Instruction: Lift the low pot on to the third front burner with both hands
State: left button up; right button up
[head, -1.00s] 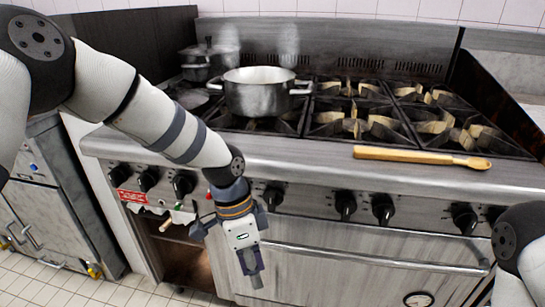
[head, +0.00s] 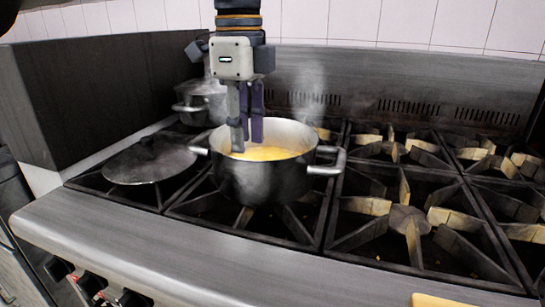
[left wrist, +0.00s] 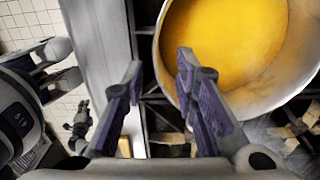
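The low pot (head: 262,183) is a dark steel pot with two side handles, holding yellow contents, on the second front burner. It also shows from above in the left wrist view (left wrist: 246,98). The third front burner (head: 408,220), to its right, is bare. My left gripper (head: 247,148) points down from above and overlaps the pot's opening in the head view. In the left wrist view its fingers (left wrist: 157,65) are spread with nothing between them, and one overlaps the pot's rim.
A lid (head: 148,162) lies on the front left burner. A smaller pot (head: 197,103) stands behind it. The bare burners to the right are free. A dark side wall (head: 100,85) bounds the left.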

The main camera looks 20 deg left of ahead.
aim_at(245, 203)
pick_arm(q)
jog(key=f, duration=1)
jog(key=shift+s+a+f, duration=0.1)
jog(key=shift+a+f, duration=0.25)
jog(key=shift+f, duration=0.05)
grip_shut()
jog(key=shift+r, duration=0.1)
